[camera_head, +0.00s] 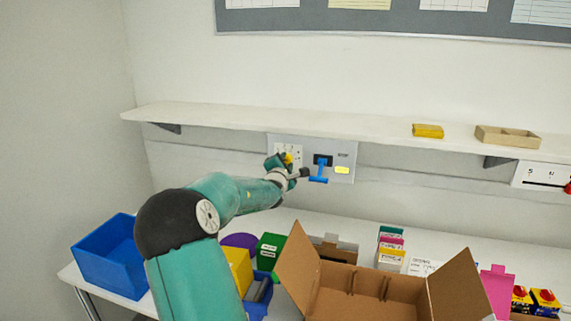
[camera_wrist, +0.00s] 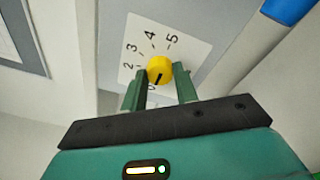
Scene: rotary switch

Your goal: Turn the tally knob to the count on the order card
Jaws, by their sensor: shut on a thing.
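The yellow tally knob (camera_wrist: 159,70) sits on a white dial plate (camera_wrist: 188,42) with printed figures; 2, 3, 4 and 5 are readable. A dark pointer line runs slantwise across the knob; I cannot tell surely which figure it marks. My gripper (camera_wrist: 160,78) has its two green fingers on either side of the knob, shut on it. In the head view my gripper (camera_head: 287,166) reaches the dial plate (camera_head: 290,148) on the wall panel, with the knob partly hidden. A white printed card (camera_head: 422,267) lies on the table; its text is too small to read.
A shelf (camera_head: 270,120) runs above. Below, the table holds a blue bin (camera_head: 108,262), an open cardboard box (camera_head: 370,285) and several small boxes. Papers hang on a grey board (camera_head: 400,22).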

